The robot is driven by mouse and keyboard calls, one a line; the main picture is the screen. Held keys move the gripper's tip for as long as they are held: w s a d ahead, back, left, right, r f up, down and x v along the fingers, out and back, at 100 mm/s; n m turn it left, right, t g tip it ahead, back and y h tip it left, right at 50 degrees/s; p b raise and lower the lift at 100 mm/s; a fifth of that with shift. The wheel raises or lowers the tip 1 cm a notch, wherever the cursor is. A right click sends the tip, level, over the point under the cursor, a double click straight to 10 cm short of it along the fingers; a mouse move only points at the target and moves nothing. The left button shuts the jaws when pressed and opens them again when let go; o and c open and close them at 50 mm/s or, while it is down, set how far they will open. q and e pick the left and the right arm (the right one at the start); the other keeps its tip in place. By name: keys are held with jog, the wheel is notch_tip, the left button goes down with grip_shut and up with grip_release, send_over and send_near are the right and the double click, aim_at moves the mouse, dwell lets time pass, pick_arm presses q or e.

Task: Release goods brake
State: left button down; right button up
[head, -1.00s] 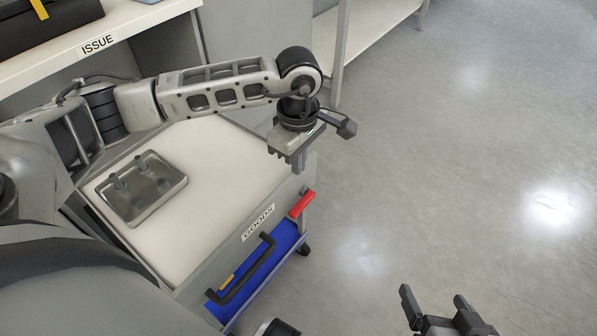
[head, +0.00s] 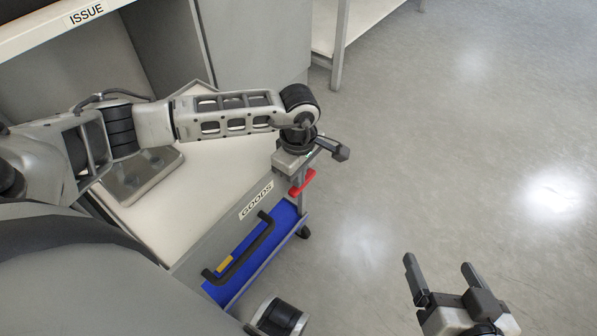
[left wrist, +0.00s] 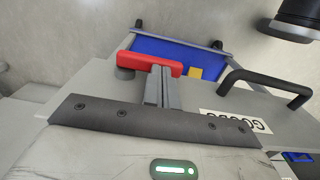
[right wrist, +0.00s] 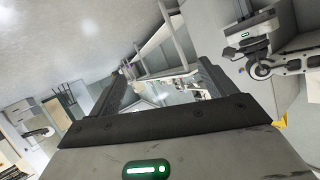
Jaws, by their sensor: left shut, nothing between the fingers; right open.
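The goods cart (head: 190,205) has a white top and a GOODS label (head: 256,200). A red brake lever (head: 303,184) sits at its right front corner. It also shows in the left wrist view (left wrist: 105,66). My left gripper (head: 295,178) points down at the lever and hides part of it. Its fingers (left wrist: 159,72) are shut and empty, with the tips overlapping the lever in the left wrist view. I cannot tell whether they touch it. My right gripper (head: 438,264) is open and empty over the floor. Its spread fingers show in the right wrist view (right wrist: 160,75).
A black handle (head: 240,250) runs along the cart's front, above a blue lower shelf (head: 262,262). A metal tray (head: 140,180) lies on the cart top, partly behind my left arm. The ISSUE bench (head: 60,28) stands behind. The floor (head: 430,150) at the right is clear.

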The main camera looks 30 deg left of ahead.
aim_at(292, 191)
pick_arm(q)
jog(key=shift+s+f, duration=0.15)
jog(key=shift+f, duration=0.1)
jog(key=shift+s, duration=0.1)
pick_arm(e)
jog(key=shift+f, duration=0.1)
pick_arm(q)
jog(key=shift+r, duration=0.35)
jog(key=r+p, duration=0.2)
jog(key=r, duration=0.1)
jog(key=r+p, duration=0.1)
jog(key=shift+s+r+p, duration=0.25)
jog(key=shift+r+p, duration=0.1)
jog(key=shift+p, duration=0.05)
notch_tip(292, 191, up, 8)
jog(key=s+p, duration=0.1)
jog(key=shift+s+a+r, duration=0.15)
jog(key=shift+s+r, duration=0.05)
jog(key=shift+r, duration=0.05)
pick_arm(e)
jog(key=f+g, duration=0.1)
jog(key=d+f+h, duration=0.1)
jog(key=s+f+g, duration=0.1)
jog(key=shift+d+f+g, duration=0.1)
jog(key=shift+d+g, duration=0.1)
jog(key=shift+g, duration=0.1)
